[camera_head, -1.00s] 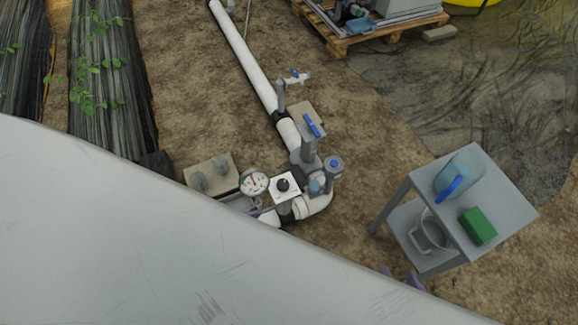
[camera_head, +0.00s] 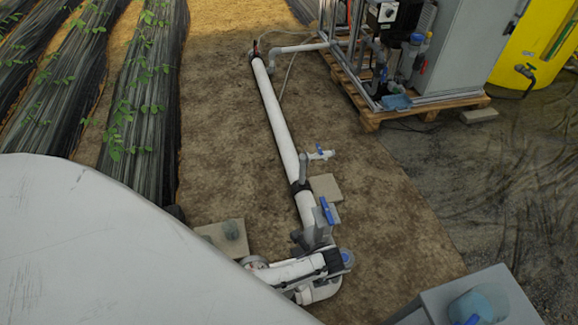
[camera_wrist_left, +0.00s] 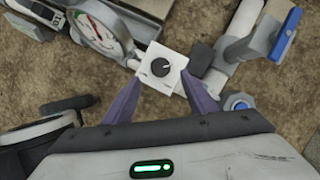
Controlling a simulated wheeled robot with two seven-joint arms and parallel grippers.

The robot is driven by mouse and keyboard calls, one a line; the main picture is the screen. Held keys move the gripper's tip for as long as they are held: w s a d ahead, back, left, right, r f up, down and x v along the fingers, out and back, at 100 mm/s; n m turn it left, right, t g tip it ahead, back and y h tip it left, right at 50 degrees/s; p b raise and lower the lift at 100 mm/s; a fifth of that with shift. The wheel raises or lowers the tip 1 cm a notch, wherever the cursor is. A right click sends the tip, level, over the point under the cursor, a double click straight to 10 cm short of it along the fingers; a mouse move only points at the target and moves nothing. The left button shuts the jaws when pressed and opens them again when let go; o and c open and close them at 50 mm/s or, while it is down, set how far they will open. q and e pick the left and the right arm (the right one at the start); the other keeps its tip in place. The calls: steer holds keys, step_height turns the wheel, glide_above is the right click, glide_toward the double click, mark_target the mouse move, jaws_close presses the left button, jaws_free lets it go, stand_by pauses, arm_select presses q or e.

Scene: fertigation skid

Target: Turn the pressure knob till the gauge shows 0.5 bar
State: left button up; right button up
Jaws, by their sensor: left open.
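The pressure knob (camera_wrist_left: 160,68) is a black round knob with a pale pointer mark on a square white plate. My left gripper (camera_wrist_left: 161,83) is open, its two purple fingers either side of the plate's near part in the wrist view; contact cannot be told. The round gauge (camera_wrist_left: 96,28) lies up-left of the knob with its dial slanted and a red mark on it; its reading cannot be made out. In the head view the gauge (camera_head: 255,262) is partly covered and the knob is hidden by my left arm. My right gripper is out of view.
A white pipe (camera_head: 280,125) runs from the fittings up to a skid on a wooden pallet (camera_head: 425,112). Blue-handled valves (camera_head: 328,210) stand close beside the knob. A grey trolley (camera_head: 440,300) is at the lower right. Bare soil lies between.

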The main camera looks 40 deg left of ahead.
arm_select(q)
steer(key=b+x, duration=0.4)
steer(key=x, duration=0.3)
steer(key=shift+w+a+f, duration=0.1)
steer(key=shift+f, duration=0.3)
steer(key=c, duration=1.1)
